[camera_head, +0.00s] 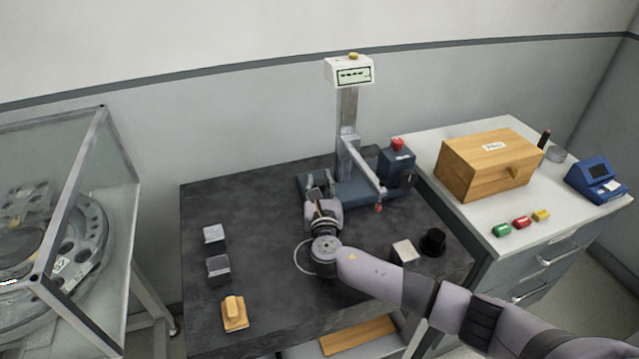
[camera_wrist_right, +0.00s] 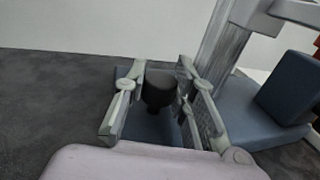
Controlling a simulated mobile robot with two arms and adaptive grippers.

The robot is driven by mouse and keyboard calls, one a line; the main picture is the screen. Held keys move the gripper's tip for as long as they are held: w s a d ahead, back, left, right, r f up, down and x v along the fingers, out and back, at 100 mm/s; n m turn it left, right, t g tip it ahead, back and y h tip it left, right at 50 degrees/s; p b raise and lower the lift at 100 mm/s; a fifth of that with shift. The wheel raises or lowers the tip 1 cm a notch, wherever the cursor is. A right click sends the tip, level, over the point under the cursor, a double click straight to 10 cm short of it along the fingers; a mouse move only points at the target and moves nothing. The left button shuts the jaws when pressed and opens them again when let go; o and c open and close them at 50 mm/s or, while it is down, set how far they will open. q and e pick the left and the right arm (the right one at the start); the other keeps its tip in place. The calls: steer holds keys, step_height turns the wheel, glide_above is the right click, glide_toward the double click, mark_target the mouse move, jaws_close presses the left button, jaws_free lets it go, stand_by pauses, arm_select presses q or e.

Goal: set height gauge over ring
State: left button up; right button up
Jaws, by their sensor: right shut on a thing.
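The height gauge (camera_head: 348,130) stands upright at the back of the dark table. It has a blue base, a grey column, a display on top and a side arm with a red tip. My right gripper (camera_head: 319,196) is at the left end of its base, which rests on the table. In the right wrist view the fingers (camera_wrist_right: 161,76) are shut around a black knob (camera_wrist_right: 160,90) above the blue base (camera_wrist_right: 150,130). My left gripper is not in view. A large grey ring (camera_head: 88,265) lies inside the clear-walled case at the left; no ring shows under the gauge.
The dark table (camera_head: 270,190) carries small metal blocks (camera_head: 218,268), a wooden piece (camera_head: 234,312), a pale block (camera_head: 405,251) and a black cylinder (camera_head: 433,242). A white cabinet (camera_head: 465,215) at right holds a wooden box (camera_head: 490,165) and a blue device (camera_head: 597,180). The case (camera_head: 120,200) stands left.

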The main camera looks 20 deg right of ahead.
jaws_close()
steer(key=shift+a, duration=0.1)
steer(key=a, duration=0.9)
steer(key=a+b, duration=0.1)
steer(key=a, duration=0.4)
steer(key=shift+s+a, duration=0.3)
steer(key=shift+s, duration=0.05)
steer(key=o, duration=0.8)
jaws_free()
steer(key=shift+a, duration=0.1)
steer(key=shift+d, duration=0.2)
